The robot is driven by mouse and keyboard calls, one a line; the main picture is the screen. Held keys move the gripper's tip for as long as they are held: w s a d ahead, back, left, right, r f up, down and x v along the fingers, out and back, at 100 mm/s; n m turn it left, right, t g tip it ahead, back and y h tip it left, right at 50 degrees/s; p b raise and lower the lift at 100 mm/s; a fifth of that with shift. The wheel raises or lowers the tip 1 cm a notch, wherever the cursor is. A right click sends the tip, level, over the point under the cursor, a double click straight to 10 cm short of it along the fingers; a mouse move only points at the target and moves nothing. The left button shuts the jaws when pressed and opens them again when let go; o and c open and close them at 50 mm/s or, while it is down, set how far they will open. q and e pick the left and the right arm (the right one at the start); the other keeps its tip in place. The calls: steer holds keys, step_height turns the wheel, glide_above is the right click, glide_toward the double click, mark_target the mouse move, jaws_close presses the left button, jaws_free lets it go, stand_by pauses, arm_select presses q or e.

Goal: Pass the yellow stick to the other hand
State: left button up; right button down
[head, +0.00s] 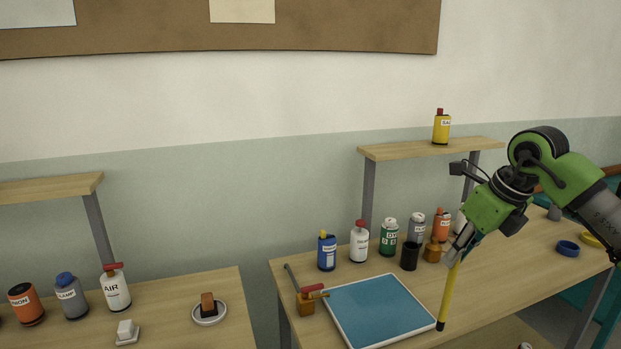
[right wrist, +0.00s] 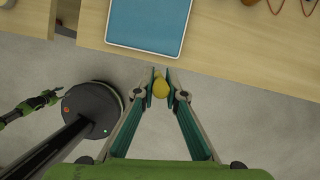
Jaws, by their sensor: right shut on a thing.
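The yellow stick (head: 447,296) hangs nearly upright below my right gripper (head: 457,252), which is shut on its upper end. In the right wrist view the stick (right wrist: 160,89) shows almost end-on, a rounded yellow shape between the two fingers of my right gripper (right wrist: 160,76). There it appears over the grey floor, just off the table's front edge. My left gripper (right wrist: 50,97) shows small at the left of the right wrist view, well apart from the stick and too small to read its fingers. The left arm is outside the head view.
A blue tray with a white rim (head: 332,300) lies on the right table beside the stick. Behind it stand several bottles, a black cup (head: 410,256) and a shelf (head: 425,149) with a yellow bottle (head: 441,128). A gap separates this from the left table (head: 170,310).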

arm_select(q)
steer(key=shift+s, duration=0.4)
arm_select(e)
steer(key=s+a+f+n+g, duration=0.3)
steer(key=s+f+n, duration=0.2)
steer(key=s+n, duration=0.3)
steer(key=s+a+f+n+g+h, duration=0.1)
steer(key=s+a+f+n+g, duration=0.1)
steer(key=s+f+n, duration=0.3)
steer(key=s+a+f+n+g+h, duration=0.1)
steer(key=s+a+f+n+g, duration=0.2)
steer(key=s+n, duration=0.9)
step_height(320, 180, down, 3)
steer(key=a+n, duration=0.1)
steer(key=n, duration=0.4)
steer(key=shift+a+g, duration=0.3)
steer(key=shift+a, duration=0.15)
